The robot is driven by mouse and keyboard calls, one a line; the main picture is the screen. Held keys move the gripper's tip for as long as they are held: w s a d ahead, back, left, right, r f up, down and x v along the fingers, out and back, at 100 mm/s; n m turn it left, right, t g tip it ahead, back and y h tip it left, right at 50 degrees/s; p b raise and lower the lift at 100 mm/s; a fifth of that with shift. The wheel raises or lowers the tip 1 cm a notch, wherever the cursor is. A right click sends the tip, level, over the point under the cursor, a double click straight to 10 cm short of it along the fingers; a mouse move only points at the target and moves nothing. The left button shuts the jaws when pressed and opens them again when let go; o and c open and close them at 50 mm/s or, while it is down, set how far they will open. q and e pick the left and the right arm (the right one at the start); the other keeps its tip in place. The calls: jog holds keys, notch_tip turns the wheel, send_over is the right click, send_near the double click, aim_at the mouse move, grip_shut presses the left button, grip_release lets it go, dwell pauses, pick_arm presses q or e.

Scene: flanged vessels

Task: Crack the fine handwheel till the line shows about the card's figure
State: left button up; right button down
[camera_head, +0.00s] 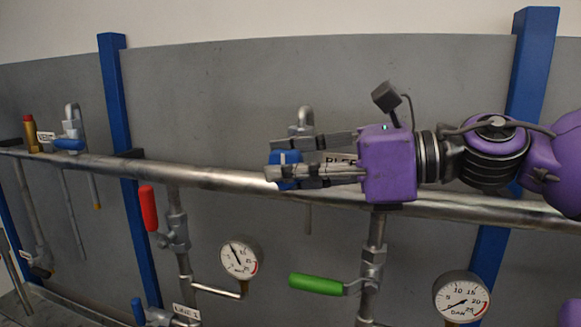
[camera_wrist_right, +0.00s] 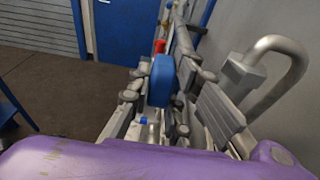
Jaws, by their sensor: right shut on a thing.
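My right gripper (camera_head: 284,162) reaches in from the right and is shut on a blue handwheel (camera_head: 290,170) at the main pipe. In the right wrist view the blue handwheel (camera_wrist_right: 162,80) sits between the finger pads. A bent grey pipe (camera_head: 305,116) rises behind the fingers. No card with a readable figure shows. My left gripper is out of view.
The long grey pipe (camera_head: 215,178) crosses the panel. A red lever (camera_head: 149,208) and a green lever (camera_head: 317,284) stick out below it. Another blue handwheel (camera_head: 69,144) and a brass, red-topped fitting (camera_head: 30,134) are at far left. Blue posts (camera_head: 115,90) frame the panel.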

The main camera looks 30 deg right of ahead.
dwell(0.4)
jog(key=c, duration=1.9)
grip_release()
